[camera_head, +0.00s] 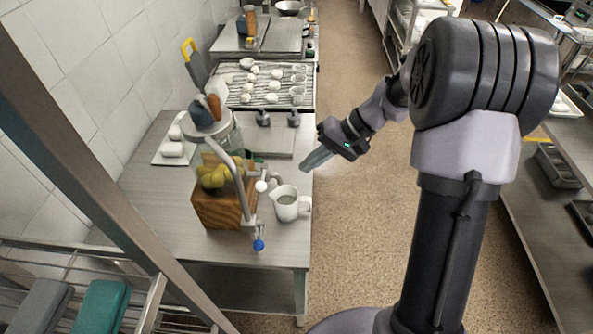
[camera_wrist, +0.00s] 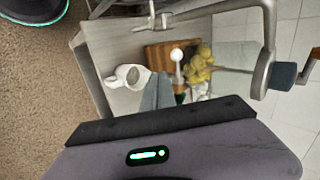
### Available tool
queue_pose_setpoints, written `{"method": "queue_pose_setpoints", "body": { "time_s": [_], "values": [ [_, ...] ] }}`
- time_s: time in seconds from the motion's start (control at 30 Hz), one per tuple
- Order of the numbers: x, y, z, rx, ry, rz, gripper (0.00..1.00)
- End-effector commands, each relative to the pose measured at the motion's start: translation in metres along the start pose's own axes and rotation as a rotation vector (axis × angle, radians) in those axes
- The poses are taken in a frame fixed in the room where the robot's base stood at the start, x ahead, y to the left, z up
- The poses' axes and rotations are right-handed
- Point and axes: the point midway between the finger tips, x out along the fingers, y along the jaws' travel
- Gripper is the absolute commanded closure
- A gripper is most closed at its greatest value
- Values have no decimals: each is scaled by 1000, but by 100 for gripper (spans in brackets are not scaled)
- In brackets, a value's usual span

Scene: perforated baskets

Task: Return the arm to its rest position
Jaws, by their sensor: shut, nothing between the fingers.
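My arm reaches out from the column at the right of the head view, with the forearm pointing toward the counter (camera_head: 140,208). My gripper (camera_head: 305,166) is at the counter's right edge, above and beyond the white mug (camera_head: 287,204). Its fingers are together and hold nothing. In the wrist view my gripper (camera_wrist: 157,82) also shows with its fingers closed, and the mug (camera_wrist: 128,78) appears to their left.
A wooden crate (camera_head: 222,212) with yellow produce stands on the counter beside a metal-framed device (camera_head: 240,175). Farther back is a tray (camera_head: 300,75) with several white items. A rack (camera_head: 150,300) is at lower left. The floor aisle (camera_head: 355,210) is clear.

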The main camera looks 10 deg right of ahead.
Motion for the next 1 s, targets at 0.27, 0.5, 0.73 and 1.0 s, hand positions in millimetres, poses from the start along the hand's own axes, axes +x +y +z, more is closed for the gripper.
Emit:
{"method": "queue_pose_setpoints", "body": {
  "time_s": [0.27,0.5,0.73,1.0],
  "values": [
    [-46,-1,3,-1,-2,-1,100],
    [-43,-12,21,-6,5,56,100],
    [-12,-36,152,-7,188,333,100],
    [14,-4,237,-7,452,390,100]
  ]
}}
